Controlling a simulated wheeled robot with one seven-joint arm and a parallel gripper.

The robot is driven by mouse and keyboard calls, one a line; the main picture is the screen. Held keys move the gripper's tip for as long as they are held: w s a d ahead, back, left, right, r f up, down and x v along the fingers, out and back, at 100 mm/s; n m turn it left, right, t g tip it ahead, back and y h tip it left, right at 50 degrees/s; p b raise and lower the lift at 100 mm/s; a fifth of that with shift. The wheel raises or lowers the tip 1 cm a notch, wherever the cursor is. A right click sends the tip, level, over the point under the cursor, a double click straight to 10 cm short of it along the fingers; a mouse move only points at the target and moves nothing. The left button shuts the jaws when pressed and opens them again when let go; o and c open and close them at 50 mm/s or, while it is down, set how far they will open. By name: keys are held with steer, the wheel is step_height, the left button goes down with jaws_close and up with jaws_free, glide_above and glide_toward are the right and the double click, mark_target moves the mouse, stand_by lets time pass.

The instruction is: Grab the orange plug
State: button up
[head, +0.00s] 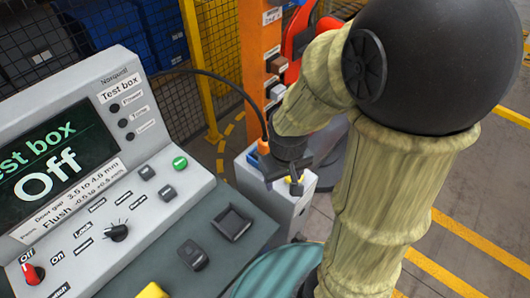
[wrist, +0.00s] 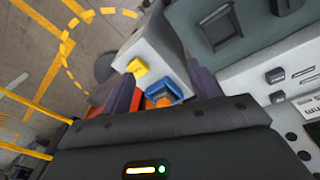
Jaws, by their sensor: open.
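The orange plug (head: 264,146) shows in the head view at the top of a light grey box, with a black cable rising from it. In the wrist view the orange plug (wrist: 160,99) is low between my fingers, close to the gripper body and beside a blue part (wrist: 168,85). It is partly hidden. My gripper (head: 284,178) is just right of the plug in the head view, over the box. In the wrist view my gripper (wrist: 161,72) has its fingers apart, with nothing held between them. Whether a finger touches the plug cannot be told.
The grey box (head: 259,190) also carries a yellow part (head: 297,184). The test box console (head: 150,120), its screen reading "Off", stands at left. An orange post (head: 255,40) and yellow mesh fence (head: 200,70) are behind. Open floor (head: 460,200) lies at right.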

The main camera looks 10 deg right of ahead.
step_height(320, 180, down, 7)
steer(key=a+n+g+h+b, duration=0.1)
steer(key=n+g+h+b, duration=0.1)
steer(key=n+g+h, duration=0.3)
steer(key=n+t+h+b, duration=0.5)
steer(key=n+t+h, duration=0.4)
steer(key=n+t, duration=0.7)
glide_toward(259, 145)
steer(key=a, duration=0.1)
steer(key=s+a+n+g, duration=0.1)
steer(key=a+r+n, duration=0.1)
steer(key=shift+s+a+g, duration=0.2)
steer(key=shift+a+g, duration=0.05)
steer(key=shift+g, duration=0.15)
steer(key=p+x, duration=0.2)
steer(key=x, duration=1)
steer(key=shift+d+p, duration=0.2)
steer(key=shift+p, duration=0.2)
steer(key=shift+a, duration=0.1)
